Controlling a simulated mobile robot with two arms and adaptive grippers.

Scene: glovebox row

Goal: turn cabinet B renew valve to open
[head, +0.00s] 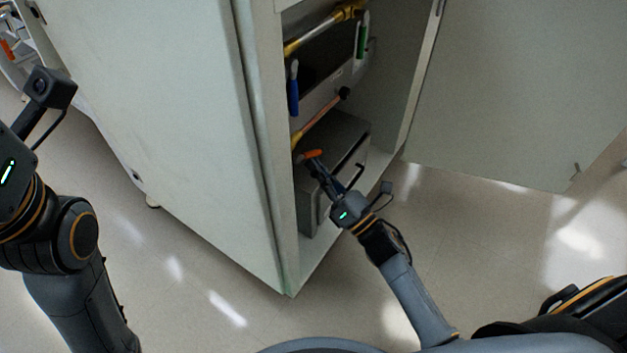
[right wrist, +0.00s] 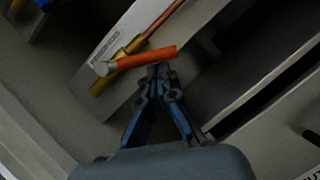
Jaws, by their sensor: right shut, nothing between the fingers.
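The cabinet (head: 170,130) stands open, with pipes and valves inside. A valve with an orange handle (head: 312,154) sits low on a brass and copper pipe (head: 318,118). In the right wrist view the orange handle (right wrist: 147,58) lies at a slant across the pipe's brass end (right wrist: 103,85). No label clearly names this valve. My right gripper (head: 309,163) is shut and empty, with its fingertips right by the handle. In the right wrist view the fingertips (right wrist: 158,72) are just below the handle; I cannot tell whether they touch. My left gripper is out of view.
A blue handle (head: 293,88) and a green handle (head: 362,35) hang higher in the cabinet. A grey box (head: 345,150) with a dark bar handle fills the cabinet's lower part. The open door (head: 515,90) stands at the right. The floor (head: 180,255) in front is clear.

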